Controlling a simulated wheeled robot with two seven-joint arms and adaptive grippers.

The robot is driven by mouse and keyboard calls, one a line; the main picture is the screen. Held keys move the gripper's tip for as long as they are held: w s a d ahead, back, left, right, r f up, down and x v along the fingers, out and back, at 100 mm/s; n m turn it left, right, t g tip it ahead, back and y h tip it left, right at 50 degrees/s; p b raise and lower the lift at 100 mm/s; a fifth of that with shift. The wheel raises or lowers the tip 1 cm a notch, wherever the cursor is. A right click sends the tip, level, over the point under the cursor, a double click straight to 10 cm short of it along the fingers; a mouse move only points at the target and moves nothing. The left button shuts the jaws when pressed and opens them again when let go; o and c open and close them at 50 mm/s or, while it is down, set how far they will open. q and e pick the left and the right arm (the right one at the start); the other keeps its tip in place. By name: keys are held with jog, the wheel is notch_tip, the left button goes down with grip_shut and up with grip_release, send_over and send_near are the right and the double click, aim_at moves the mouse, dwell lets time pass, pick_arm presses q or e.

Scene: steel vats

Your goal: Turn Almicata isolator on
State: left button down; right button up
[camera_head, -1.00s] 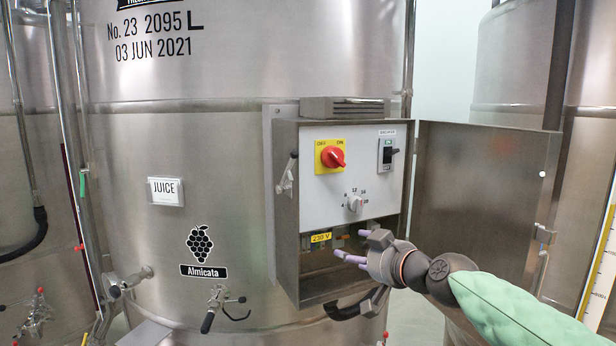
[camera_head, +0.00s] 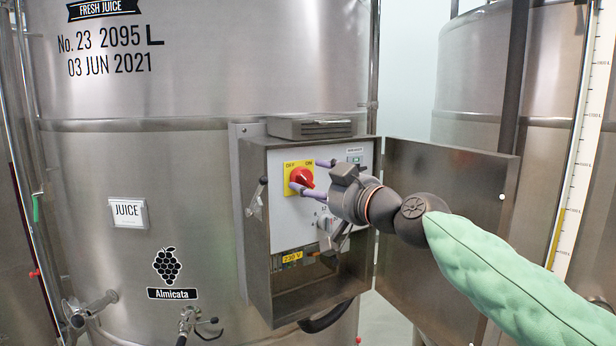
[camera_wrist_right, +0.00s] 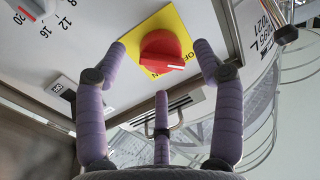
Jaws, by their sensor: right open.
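The red isolator knob (camera_head: 302,177) sits on a yellow plate (camera_head: 291,166) marked OFF and ON, on the white panel inside the open control box of the Almicata vat. My right gripper (camera_head: 310,178) is open in front of the panel, with its purple fingers around the sides of the knob. In the right wrist view the knob (camera_wrist_right: 165,52) is between the spread fingers, with no clear grip on it. The knob's pointer is partly covered by a finger in the head view. My left gripper is out of view.
The box door (camera_head: 450,220) stands open to the right, behind my right arm. A numbered dial (camera_wrist_right: 38,6) is below the isolator. A vat valve (camera_head: 195,325) sticks out at lower left.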

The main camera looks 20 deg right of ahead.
jog(key=shift+x, duration=1.35)
jog(key=shift+c, duration=0.2)
jog(key=c, duration=1.1)
